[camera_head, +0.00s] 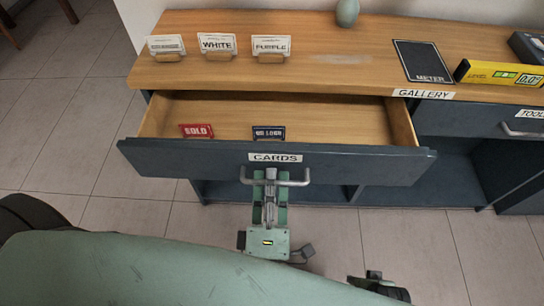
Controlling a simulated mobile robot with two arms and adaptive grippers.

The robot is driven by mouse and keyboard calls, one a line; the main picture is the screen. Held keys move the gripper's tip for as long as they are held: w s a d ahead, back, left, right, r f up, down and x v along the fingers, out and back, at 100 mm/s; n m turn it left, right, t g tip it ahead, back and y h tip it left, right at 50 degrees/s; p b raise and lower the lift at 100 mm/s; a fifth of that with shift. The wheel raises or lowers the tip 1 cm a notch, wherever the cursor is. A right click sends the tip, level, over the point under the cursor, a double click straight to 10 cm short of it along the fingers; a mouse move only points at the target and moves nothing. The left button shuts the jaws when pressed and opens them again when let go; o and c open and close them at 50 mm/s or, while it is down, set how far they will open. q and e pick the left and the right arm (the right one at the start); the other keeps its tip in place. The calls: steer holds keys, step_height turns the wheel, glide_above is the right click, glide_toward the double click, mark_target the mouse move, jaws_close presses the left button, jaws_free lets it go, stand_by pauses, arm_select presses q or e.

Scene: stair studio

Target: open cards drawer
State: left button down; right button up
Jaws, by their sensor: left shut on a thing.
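The cards drawer (345,165) has a dark blue front with a "CARDS" label and stands pulled out from the cabinet. Inside it I see a red "SOLD" card (196,131) and a dark blue card (269,133), both near the front panel. A grey bar handle (295,183) runs below the label. My left gripper (270,178) is shut on the handle, and its fingers hide the handle's middle. My right gripper is not clearly in view.
The wooden top (325,45) holds cards in wooden stands, including "WHITE" (217,43) and "PURPLE" (271,46). A dark "METER" panel (422,61) and a yellow level (498,73) lie at right. A closed "TOOLS" drawer (465,122) is beside. Tiled floor (130,215) is clear at left.

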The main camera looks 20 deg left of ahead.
arm_select(q)
steer(key=shift+r+v, duration=0.1)
steer(key=shift+v, duration=0.55)
steer(key=shift+r+v, duration=0.15)
steer(key=shift+v, duration=0.45)
steer(key=c, duration=2.1)
jaws_free()
